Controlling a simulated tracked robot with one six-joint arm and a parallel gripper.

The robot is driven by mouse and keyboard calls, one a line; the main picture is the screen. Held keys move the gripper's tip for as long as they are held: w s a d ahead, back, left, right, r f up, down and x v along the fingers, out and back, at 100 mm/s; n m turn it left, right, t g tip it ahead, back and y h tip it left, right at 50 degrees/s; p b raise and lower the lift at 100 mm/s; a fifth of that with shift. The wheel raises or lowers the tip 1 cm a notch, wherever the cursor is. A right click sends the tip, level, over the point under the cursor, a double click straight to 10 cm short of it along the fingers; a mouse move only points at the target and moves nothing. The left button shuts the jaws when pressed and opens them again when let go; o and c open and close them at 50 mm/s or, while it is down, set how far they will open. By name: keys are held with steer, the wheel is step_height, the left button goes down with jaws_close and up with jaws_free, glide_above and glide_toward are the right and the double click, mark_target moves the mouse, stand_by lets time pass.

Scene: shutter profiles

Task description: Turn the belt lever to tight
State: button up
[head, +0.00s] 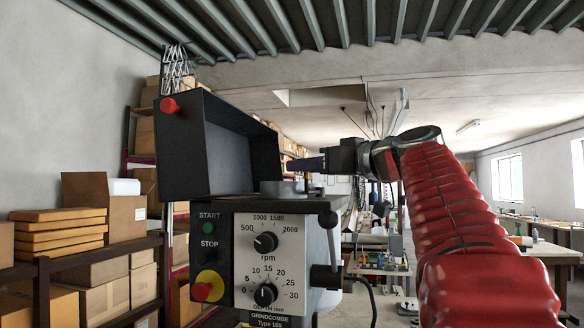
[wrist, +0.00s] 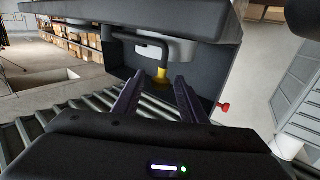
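A black bent lever (wrist: 150,42) with a yellow grip (wrist: 162,76) shows in the wrist view, inside the open dark belt housing (wrist: 222,85); I take it for the belt lever. My gripper (wrist: 158,80) is open, with its two dark fingers apart. The yellow grip appears between the fingertips; I cannot tell whether it is beyond them. In the head view my gripper (head: 293,165) reaches left to the right edge of the housing (head: 180,150), above the machine's head. The lever is hidden there. No tight mark is readable.
The machine's panel (head: 266,265) has dials and START and STOP buttons. A black-knobbed handle (head: 328,220) stands below my gripper. A red knob (head: 168,105) is on the housing. Shelves with cardboard boxes (head: 100,215) stand at the left. A bench (head: 540,245) is at the right.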

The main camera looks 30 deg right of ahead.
steer(key=shift+w, duration=0.35)
steer(key=shift+c, duration=0.2)
jaws_close()
steer(key=shift+a, duration=0.25)
steer(key=shift+d, duration=0.1)
